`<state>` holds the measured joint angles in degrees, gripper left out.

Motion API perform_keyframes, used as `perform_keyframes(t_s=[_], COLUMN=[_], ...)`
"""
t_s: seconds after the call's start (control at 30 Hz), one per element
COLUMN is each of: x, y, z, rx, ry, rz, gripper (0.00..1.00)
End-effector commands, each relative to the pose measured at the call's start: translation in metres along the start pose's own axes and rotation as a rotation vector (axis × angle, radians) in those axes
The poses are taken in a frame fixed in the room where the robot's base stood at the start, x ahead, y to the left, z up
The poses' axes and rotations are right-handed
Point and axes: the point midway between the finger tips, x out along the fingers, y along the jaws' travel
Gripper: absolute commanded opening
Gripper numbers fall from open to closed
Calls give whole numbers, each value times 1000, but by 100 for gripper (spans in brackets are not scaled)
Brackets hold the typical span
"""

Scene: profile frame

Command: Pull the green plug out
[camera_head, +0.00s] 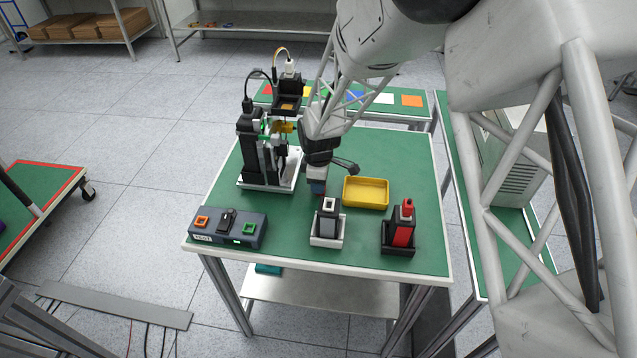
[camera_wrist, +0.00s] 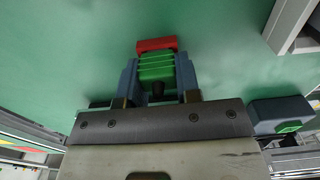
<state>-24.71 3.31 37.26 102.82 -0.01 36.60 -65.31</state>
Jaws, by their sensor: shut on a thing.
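My gripper (camera_wrist: 157,80) is shut on the green plug (camera_wrist: 157,68), a ribbed green block between its two blue-grey fingers in the wrist view. A red piece (camera_wrist: 157,45) shows just beyond the plug's far end; I cannot tell whether it is part of the plug. Green table surface lies behind them, and no socket shows around the plug there. In the head view my gripper (camera_head: 318,187) is over the table, right of the black fixture (camera_head: 262,160) and left of the yellow tray. The plug is hidden in that view.
The yellow tray (camera_head: 366,206) is empty. A dark test box (camera_head: 228,241) is at front left. The right part of the table (camera_head: 415,165) is clear.

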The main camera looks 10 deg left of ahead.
Motion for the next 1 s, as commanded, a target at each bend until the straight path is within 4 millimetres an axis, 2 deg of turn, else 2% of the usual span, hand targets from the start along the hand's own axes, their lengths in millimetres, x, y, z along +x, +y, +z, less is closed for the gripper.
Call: perform_keyframes(t_s=[1.0], x=[-19], y=[0], z=[0], rx=[0], ry=[0], rz=[0], gripper=[9])
